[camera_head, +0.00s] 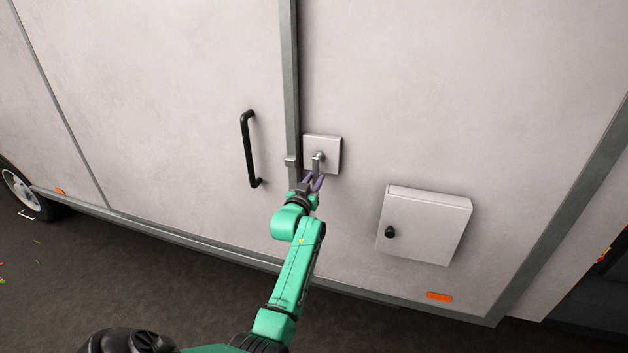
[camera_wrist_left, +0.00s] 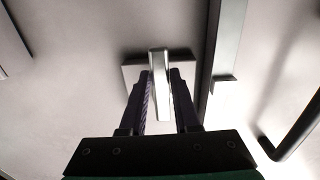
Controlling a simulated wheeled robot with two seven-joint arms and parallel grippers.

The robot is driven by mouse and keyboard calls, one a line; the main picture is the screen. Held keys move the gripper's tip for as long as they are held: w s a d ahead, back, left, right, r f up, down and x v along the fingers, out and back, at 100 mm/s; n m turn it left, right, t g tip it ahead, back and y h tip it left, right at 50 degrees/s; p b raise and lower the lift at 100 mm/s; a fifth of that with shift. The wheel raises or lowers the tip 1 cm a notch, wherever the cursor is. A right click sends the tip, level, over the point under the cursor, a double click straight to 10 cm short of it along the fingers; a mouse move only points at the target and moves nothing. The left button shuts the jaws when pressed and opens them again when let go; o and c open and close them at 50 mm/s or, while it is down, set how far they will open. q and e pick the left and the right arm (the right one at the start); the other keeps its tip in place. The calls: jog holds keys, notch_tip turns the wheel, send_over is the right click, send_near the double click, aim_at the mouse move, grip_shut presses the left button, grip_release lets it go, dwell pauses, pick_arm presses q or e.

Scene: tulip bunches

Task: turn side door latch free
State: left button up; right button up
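The side door latch is a metal lever (camera_head: 318,158) on a square pale plate (camera_head: 333,145), beside the grey vertical door edge strip. My left gripper (camera_head: 314,181) reaches up to it from below. In the left wrist view, the lever (camera_wrist_left: 159,85) stands between the two dark fingers of the gripper (camera_wrist_left: 161,80). The fingers sit close along both sides of the lever and look shut on it. The lever's lower end points down between them. My right gripper is not in view.
A black bar handle (camera_head: 249,150) is left of the strip (camera_head: 291,80); the handle also shows in the left wrist view (camera_wrist_left: 296,130). A pale box (camera_head: 428,226) with a black knob (camera_head: 390,232) juts from the wall at lower right. Dark ground (camera_head: 130,270) lies below.

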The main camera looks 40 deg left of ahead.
pick_arm(q)
jog(key=o, duration=0.3)
jog(key=shift+f, duration=0.1)
jog(key=b+v, duration=0.2)
jog(key=v, duration=1.2)
jog(key=shift+s+d, duration=0.2)
jog(key=shift+s, duration=0.05)
